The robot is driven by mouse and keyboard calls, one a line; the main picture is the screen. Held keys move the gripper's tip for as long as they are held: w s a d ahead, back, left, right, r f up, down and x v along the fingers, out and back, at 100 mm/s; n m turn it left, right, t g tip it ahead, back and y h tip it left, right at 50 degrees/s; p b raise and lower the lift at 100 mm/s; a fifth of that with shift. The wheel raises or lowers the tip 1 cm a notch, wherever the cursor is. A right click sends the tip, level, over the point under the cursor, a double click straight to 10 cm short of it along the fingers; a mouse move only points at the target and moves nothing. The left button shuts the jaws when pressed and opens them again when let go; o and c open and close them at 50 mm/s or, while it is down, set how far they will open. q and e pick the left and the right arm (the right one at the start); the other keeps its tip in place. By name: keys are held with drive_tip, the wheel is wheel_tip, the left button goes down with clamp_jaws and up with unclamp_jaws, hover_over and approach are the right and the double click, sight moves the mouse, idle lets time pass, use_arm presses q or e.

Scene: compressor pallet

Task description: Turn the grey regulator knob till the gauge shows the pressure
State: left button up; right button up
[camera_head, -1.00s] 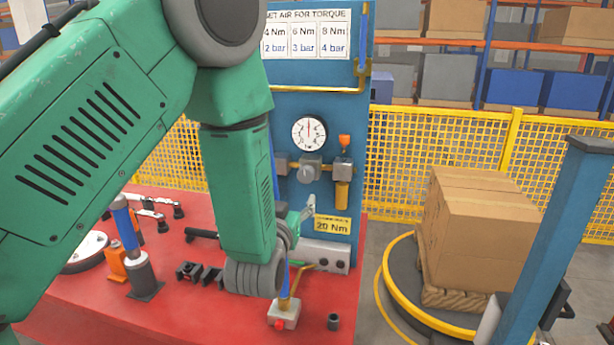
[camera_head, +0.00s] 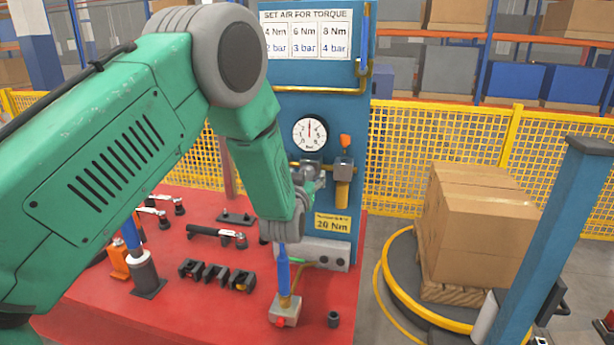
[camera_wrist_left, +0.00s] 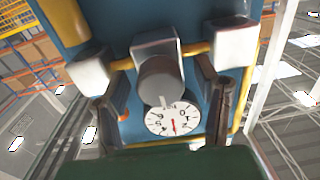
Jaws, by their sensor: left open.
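The grey regulator knob (camera_wrist_left: 160,78) sits on a regulator block on the blue panel. In the head view my gripper mostly covers it. The round white gauge (camera_head: 310,133) is above it, its needle pointing about straight up; it also shows upside down in the wrist view (camera_wrist_left: 173,119). The value is too small to read surely. My left gripper (camera_head: 318,178) is at the regulator. In the wrist view its open fingers (camera_wrist_left: 163,70) stand on either side of the knob, with gaps visible. My right gripper is not in view.
A sign (camera_head: 305,35) pairs 4, 6 and 8 Nm with 2, 3 and 4 bar. A yellow label (camera_head: 332,223) reads 20 Nm. A yellow-bottomed filter (camera_head: 342,190) hangs right of the regulator. Tools and fixtures lie on the red table (camera_head: 215,310).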

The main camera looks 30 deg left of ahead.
use_arm(q)
drive_tip(key=c, duration=1.1)
drive_tip(key=shift+c, duration=0.2)
drive_tip(key=m+b, duration=0.1)
drive_tip(key=m, duration=0.3)
drive_tip(key=shift+f+m+b, duration=0.1)
drive_tip(key=shift+m+b, duration=0.95)
drive_tip(key=shift+m, duration=1.35)
drive_tip(key=shift+f, duration=0.1)
